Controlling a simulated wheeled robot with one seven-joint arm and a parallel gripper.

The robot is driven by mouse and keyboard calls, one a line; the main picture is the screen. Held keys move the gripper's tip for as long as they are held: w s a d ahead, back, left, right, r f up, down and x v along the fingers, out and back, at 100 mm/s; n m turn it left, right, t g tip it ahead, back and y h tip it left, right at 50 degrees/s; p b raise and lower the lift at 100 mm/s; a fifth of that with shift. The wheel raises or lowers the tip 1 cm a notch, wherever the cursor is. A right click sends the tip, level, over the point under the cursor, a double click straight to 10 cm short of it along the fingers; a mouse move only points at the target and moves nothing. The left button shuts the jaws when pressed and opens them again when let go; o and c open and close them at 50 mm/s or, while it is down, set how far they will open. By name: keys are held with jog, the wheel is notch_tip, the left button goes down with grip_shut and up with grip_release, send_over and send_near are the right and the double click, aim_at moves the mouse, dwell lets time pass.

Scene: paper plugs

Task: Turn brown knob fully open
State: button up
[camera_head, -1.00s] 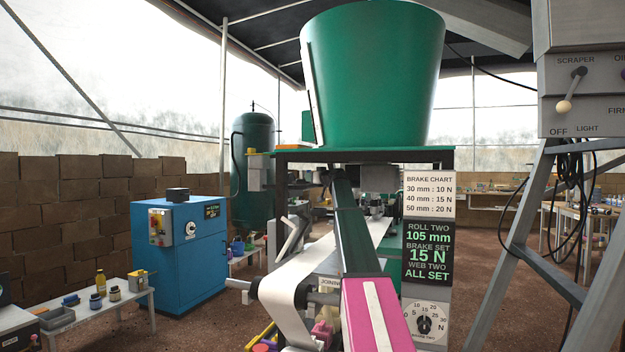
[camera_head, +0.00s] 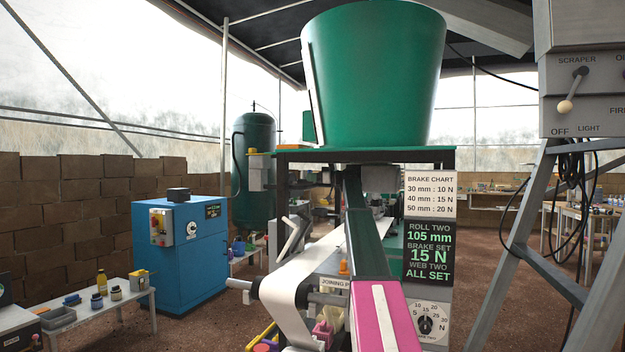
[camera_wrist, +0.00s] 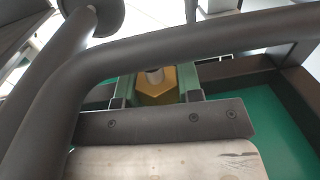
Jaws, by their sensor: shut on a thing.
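In the wrist view, a brown-gold, six-sided knob (camera_wrist: 153,90) with a grey stem in its middle sits between the two fingers of my gripper (camera_wrist: 155,84). The fingers are closed on its left and right sides. The knob's lower part is hidden behind the dark bar of my gripper. In the head view I cannot make out the knob or my fingertips. My pink and dark green arm reaches forward there, under the big green hopper.
The green hopper (camera_head: 375,75) stands on a dark frame above my arm. A sign with a dial (camera_head: 428,324) is close on the right of the arm. A white paper web (camera_head: 290,285) runs on the left. In the wrist view, a thick dark curved bar (camera_wrist: 190,42) crosses close by.

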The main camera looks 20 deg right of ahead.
dwell(0.4)
jog(key=o, duration=0.9)
jog(key=shift+o, duration=0.2)
